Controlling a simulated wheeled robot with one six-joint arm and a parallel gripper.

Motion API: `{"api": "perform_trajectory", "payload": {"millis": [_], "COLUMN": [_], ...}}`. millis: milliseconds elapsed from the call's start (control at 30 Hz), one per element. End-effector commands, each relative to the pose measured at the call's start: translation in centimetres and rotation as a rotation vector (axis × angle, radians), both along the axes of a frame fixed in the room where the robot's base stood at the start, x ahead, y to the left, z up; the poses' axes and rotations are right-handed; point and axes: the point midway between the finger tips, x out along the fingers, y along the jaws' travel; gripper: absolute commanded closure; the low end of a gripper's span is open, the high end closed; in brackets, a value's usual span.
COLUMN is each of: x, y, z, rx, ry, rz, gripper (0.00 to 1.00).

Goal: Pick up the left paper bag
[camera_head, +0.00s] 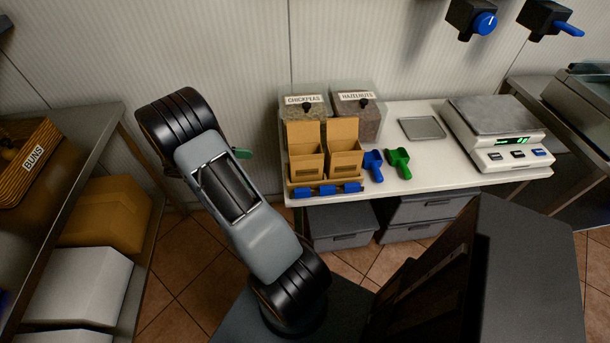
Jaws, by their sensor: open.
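Two open brown paper bags stand upright side by side in a low wooden holder (291,191) with blue pieces along its front. The holder is at the left front of the white counter (450,178). My arm rises left of the counter, apart from the bags in the picture. My gripper cannot be made out; a small green piece (242,153) shows beside the arm, and I cannot tell what it is.
Chickpeas (303,105) and hazelnuts (357,118) bins stand behind the bags. A blue scoop (373,165) and a green scoop (398,162) lie close right of them. A grey tray (422,128) and scale (495,130) are farther right. A shelf (75,150) stands left.

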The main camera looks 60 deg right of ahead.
Motion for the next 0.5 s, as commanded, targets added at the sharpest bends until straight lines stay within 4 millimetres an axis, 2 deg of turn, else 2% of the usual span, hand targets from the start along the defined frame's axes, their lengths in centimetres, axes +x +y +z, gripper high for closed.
{"api": "perform_trajectory", "payload": {"millis": [33,200,367,500], "x": [0.0,0.1,-0.7,-2.7], "y": [-0.7,-2.2,-3.3,-4.8], "z": [-1.4,-3.5,-4.2,-4.2], "rx": [-0.01,-0.041,-0.053,-0.055], "ry": [0.064,0.203,0.256,0.263], "rz": [0.005,0.022,0.029,0.028], "gripper": [0.0,0.0,0.0,0.0]}}
